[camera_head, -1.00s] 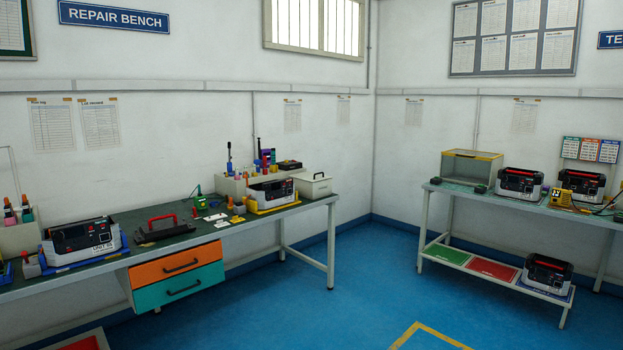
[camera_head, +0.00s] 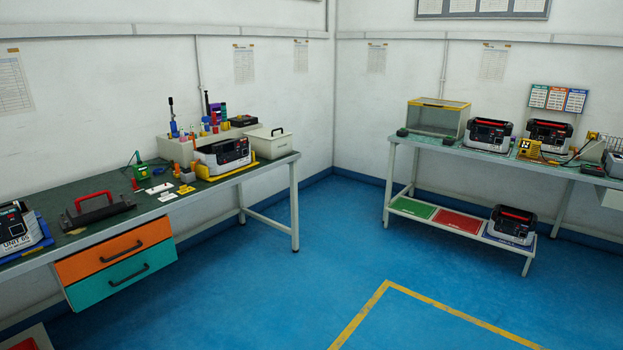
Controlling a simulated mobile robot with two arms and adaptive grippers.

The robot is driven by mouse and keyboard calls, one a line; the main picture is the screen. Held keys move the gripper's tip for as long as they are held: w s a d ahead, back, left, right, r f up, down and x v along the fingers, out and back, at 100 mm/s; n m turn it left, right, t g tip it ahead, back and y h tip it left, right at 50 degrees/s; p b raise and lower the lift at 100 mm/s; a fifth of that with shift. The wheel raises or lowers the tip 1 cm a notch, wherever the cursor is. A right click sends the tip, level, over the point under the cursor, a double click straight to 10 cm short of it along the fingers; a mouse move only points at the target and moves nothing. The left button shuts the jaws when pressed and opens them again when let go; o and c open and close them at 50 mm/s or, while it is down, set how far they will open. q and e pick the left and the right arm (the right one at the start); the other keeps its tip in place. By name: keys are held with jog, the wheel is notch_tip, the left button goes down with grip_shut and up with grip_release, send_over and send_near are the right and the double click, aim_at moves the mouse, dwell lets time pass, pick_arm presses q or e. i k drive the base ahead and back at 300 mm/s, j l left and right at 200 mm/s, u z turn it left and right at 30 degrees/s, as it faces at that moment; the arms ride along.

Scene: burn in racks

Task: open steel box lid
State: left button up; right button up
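A pale, cream-grey box (camera_head: 266,146) with a lid and a dark handle on top stands at the right end of the left bench, near the wall. Its lid looks shut. It is the only lidded box of this kind that I can make out, but I cannot tell from its look whether it is steel. Neither of my grippers shows in the head view.
The left bench (camera_head: 104,230) also carries a unit on a yellow tray (camera_head: 243,169), a red-handled dark tool case (camera_head: 97,211) and small parts. A right bench (camera_head: 464,148) holds several units and a yellow-rimmed clear case (camera_head: 437,121). The blue floor (camera_head: 290,285) between is clear.

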aim_at(270, 134)
jog(key=i+j+u, duration=0.1)
jog(key=i+u, duration=0.4)
jog(key=i, duration=1.65)
